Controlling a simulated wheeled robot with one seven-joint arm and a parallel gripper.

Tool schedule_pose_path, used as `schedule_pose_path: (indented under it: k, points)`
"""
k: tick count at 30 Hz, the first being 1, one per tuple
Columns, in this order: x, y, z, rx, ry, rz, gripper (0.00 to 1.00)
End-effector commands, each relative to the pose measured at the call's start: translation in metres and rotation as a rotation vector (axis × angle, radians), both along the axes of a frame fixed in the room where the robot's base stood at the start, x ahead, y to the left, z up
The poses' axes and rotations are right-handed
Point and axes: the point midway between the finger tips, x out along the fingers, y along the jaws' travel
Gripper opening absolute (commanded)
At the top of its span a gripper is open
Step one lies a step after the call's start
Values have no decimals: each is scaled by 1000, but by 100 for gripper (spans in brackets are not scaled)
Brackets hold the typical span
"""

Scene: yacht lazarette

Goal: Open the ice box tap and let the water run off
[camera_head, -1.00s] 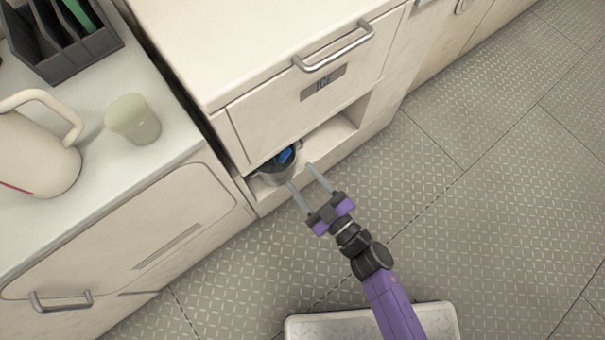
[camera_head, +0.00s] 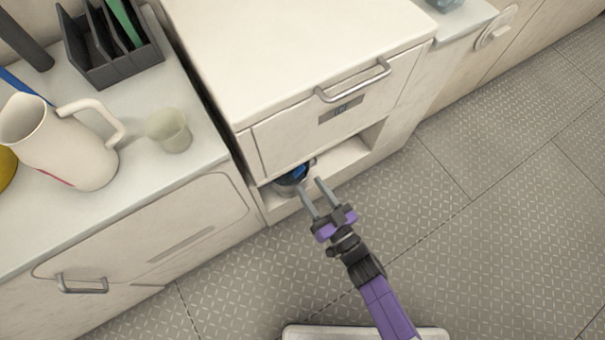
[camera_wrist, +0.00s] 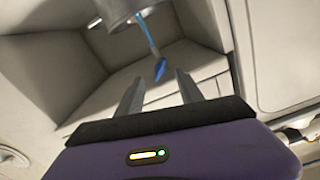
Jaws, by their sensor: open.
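The ice box (camera_head: 280,138) is a cream cabinet with a metal bar handle and a dark label on its front.
A counter at left holds a cream jug (camera_head: 78,150), a pale green cup (camera_head: 170,131) and a dark divided rack (camera_head: 95,65). The recess (camera_head: 345,155) is empty right of the pot. The patterned floor (camera_head: 480,240) is clear at right.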

Motion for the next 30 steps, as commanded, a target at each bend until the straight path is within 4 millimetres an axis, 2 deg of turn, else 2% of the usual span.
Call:
schedule_pose_path:
  k: [3,9,20,21,27,30]
  points:
    - [17,12,-2,0,-2,1,44]
    - [35,24,-2,-2,0,0,44]
    - [41,28,0,-4,0,0,44]
    - [41,28,0,-4,0,0,42]
    - [41,28,0,-4,0,0,3]
    - [41,28,0,-4,0,0,0]
